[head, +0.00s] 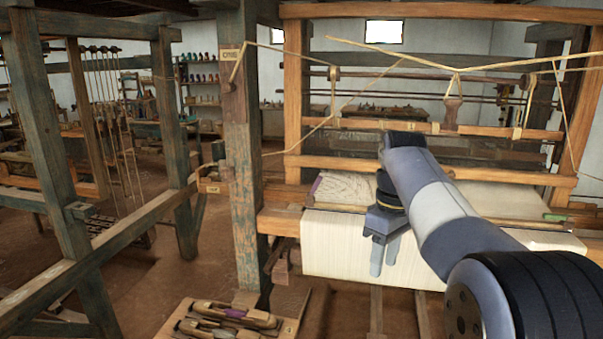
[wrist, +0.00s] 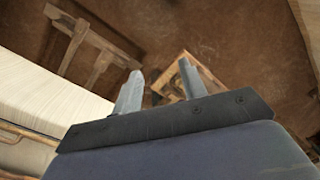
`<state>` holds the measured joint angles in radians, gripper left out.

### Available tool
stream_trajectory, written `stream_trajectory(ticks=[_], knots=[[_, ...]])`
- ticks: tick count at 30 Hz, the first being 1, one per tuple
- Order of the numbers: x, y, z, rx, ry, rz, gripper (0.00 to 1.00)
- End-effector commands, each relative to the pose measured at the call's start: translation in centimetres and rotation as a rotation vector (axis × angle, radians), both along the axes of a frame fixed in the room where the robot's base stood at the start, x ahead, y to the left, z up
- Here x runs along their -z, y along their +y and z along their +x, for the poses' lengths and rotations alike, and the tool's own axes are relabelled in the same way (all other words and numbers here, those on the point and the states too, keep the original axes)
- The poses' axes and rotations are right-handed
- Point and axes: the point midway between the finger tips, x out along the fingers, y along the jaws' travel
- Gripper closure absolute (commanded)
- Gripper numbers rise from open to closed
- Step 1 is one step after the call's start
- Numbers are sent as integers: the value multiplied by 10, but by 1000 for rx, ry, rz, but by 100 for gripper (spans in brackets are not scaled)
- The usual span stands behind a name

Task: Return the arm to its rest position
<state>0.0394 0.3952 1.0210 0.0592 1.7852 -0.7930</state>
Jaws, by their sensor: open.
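My arm reaches in from the lower right in the head view. My gripper (head: 384,257) points down with its two fingers apart and nothing between them. It hangs in front of the pale cloth (head: 335,250) draped over the front of the wooden loom. In the wrist view my gripper (wrist: 161,88) also shows two separate, empty fingers over the brown floor. Whether the fingers touch the cloth cannot be told from the head view, but the wrist view shows the cloth (wrist: 40,90) off to the left, apart from them.
A wooden tray (head: 290,328) with several shuttles lies low at the bottom centre. A worn upright post (head: 243,150) stands left of the loom. Another weathered frame (head: 45,130) fills the left. Cords and beams cross above my arm. Brown floor (head: 190,250) is open between the frames.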

Motion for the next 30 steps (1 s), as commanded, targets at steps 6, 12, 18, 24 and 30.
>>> stream_trajectory(ticks=[6, 12, 18, 24, 30], knots=[[7, 1, -20, 84, -32, -11, 60], [16, 2, -38, 163, -64, -18, 60], [26, 2, -56, 243, -96, -23, 60], [38, 2, -76, 320, -129, -25, 60], [51, 3, -96, 399, -161, -23, 60]])
